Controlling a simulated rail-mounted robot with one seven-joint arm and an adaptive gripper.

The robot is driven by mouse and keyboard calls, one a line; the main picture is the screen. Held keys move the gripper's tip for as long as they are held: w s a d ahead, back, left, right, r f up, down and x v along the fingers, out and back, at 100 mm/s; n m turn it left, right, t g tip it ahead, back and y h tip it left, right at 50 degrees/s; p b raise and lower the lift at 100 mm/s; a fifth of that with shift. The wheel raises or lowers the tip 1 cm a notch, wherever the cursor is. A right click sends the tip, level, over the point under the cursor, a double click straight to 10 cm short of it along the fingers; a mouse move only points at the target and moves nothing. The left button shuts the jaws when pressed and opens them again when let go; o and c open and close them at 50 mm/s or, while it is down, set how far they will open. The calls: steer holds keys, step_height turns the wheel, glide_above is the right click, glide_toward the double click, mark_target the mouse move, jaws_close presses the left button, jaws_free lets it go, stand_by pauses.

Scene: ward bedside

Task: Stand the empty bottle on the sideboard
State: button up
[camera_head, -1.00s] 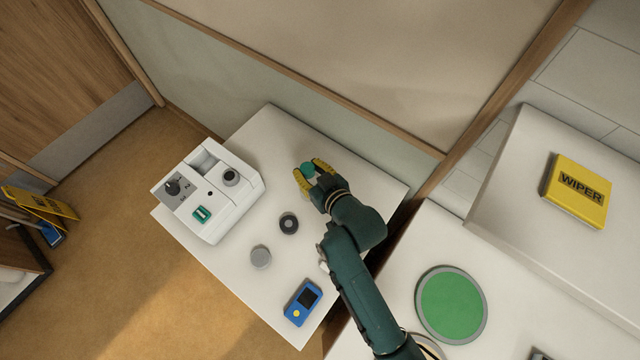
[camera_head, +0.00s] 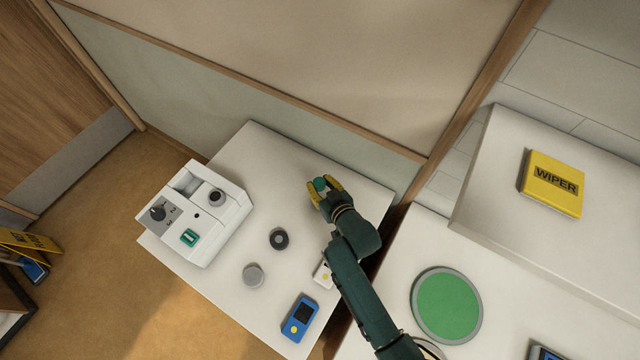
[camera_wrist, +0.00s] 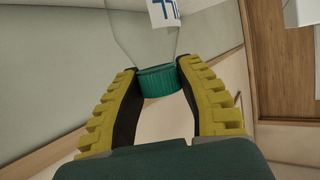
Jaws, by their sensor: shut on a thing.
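The bottle shows its teal cap (camera_wrist: 158,82) between my fingertips in the wrist view. A clear body seems to extend beyond it, with a white label with blue print (camera_wrist: 163,12) at the top edge. In the head view the same teal cap (camera_head: 320,184) shows at the fingertips, and the body cannot be made out. My gripper (camera_head: 325,187) is shut on the bottle, above the far right part of a white tabletop (camera_head: 285,165). I cannot tell its height, or whether the bottle touches the surface. Which surface is the sideboard is not marked.
On the white tabletop are a white machine (camera_head: 195,212), a dark ring (camera_head: 279,239), a grey disc (camera_head: 253,275), a blue device (camera_head: 300,318) and a white item (camera_head: 323,274) partly behind my arm. At right are a green disc (camera_head: 447,305) and a yellow WIPER box (camera_head: 552,183).

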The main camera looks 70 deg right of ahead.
steer(key=shift+f, duration=0.2)
steer(key=o, duration=1)
steer(key=shift+r, duration=0.1)
steer(key=shift+r, duration=0.2)
steer(key=v, duration=1.2)
